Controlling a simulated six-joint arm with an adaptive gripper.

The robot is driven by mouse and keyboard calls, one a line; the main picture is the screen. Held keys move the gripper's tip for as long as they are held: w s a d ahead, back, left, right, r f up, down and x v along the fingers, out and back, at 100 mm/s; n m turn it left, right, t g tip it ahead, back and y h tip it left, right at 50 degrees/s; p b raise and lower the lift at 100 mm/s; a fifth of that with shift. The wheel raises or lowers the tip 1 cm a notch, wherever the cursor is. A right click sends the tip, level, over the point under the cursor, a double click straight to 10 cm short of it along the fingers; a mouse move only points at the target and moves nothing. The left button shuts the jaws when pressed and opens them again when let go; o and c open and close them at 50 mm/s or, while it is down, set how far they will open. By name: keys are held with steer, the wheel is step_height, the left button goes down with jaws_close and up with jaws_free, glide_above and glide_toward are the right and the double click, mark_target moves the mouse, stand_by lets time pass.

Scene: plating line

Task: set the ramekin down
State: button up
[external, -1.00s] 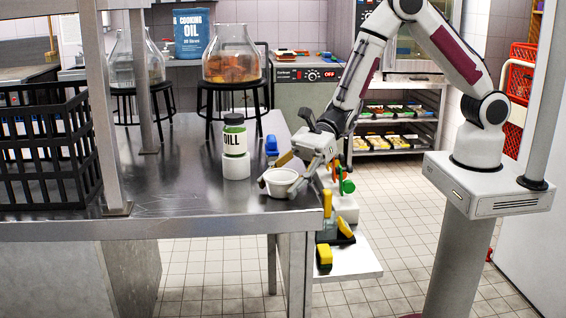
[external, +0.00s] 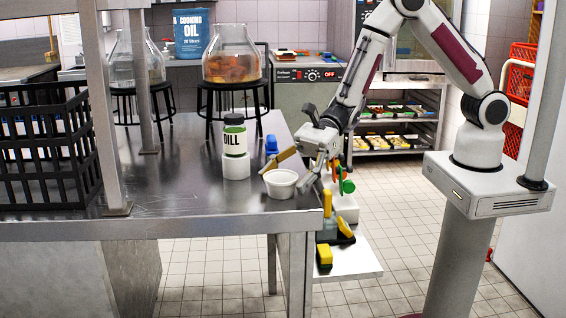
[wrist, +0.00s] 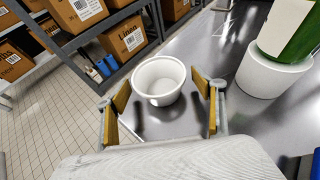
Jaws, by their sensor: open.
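The white ramekin (external: 281,184) stands upright on the steel table (external: 190,196), near its front right corner. In the wrist view the ramekin (wrist: 159,80) looks empty and sits just beyond and between the fingertips. My gripper (external: 296,168) is open, with its fingers apart and clear of the ramekin, above and to its right. The open gripper (wrist: 165,112) also shows in the wrist view with a tan pad on each finger.
A dill jar (external: 235,138) stands on a white round holder (external: 236,166) left of the ramekin. A small blue object (external: 271,146) is behind it. A black crate (external: 45,150) stands at the left. Table space between crate and holder is clear.

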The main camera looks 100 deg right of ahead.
steer(key=v, duration=0.3)
steer(key=shift+s+d+r, duration=0.15)
steer(key=shift+d, duration=0.05)
step_height(320, 180, up, 4)
steer(key=shift+a+f, duration=0.15)
steer(key=shift+r, duration=1.5)
